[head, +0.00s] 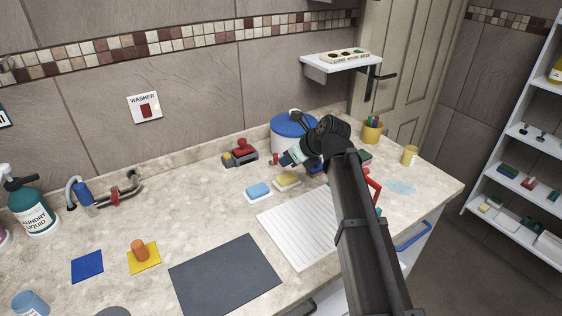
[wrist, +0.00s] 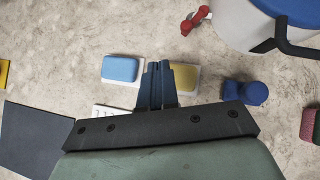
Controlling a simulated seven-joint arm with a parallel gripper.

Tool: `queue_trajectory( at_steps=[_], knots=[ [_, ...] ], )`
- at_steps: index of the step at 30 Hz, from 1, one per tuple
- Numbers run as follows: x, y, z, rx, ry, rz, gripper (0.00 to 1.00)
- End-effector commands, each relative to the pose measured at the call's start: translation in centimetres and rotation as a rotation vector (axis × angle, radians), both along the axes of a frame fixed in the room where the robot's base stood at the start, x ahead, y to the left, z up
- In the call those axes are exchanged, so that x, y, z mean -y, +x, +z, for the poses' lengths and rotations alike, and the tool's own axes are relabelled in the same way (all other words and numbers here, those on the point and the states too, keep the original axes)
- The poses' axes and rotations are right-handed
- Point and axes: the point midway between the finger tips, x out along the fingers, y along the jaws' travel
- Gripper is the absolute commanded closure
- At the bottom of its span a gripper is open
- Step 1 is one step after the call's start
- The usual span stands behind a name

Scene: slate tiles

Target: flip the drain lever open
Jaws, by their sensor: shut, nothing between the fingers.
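No lever is labelled as a drain. A small red tap-like part (head: 275,159) sits low at the front of a white tub with a blue lid (head: 293,125). In the wrist view the red part (wrist: 193,21) juts from the tub (wrist: 236,24), up and right of my fingers. A metal pipe fitting with a red part (head: 115,194) stands at the counter's left. I cannot tell which is the drain lever. My gripper (head: 290,158) is over the counter near the tub. In the wrist view the gripper (wrist: 157,68) has its fingers together, empty, apart from both red parts.
A blue sponge (head: 258,190) and a yellow sponge (head: 287,178) lie on white dishes below my gripper. A blue knobbed object (wrist: 245,93) stands to their right. A red and grey device (head: 241,153) is left of the tub.

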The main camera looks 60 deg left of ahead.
Motion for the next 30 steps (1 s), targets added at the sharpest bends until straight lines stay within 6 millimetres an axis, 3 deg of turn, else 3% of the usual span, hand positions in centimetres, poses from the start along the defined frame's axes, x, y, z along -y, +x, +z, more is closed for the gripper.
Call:
queue_trajectory(
  at_steps=[6, 12, 25, 30],
  knots=[
    [2.3, 0.0, 2.4, -0.001, 0.001, -0.001, 1.0],
    [3.2, 0.0, 3.3, -0.002, -0.001, 0.001, 1.0],
    [3.2, -0.1, 3.5, -0.002, -0.001, 0.002, 1.0],
    [2.5, -2.0, 3.4, -0.002, 0.0, 0.028, 1.0]
  ],
)
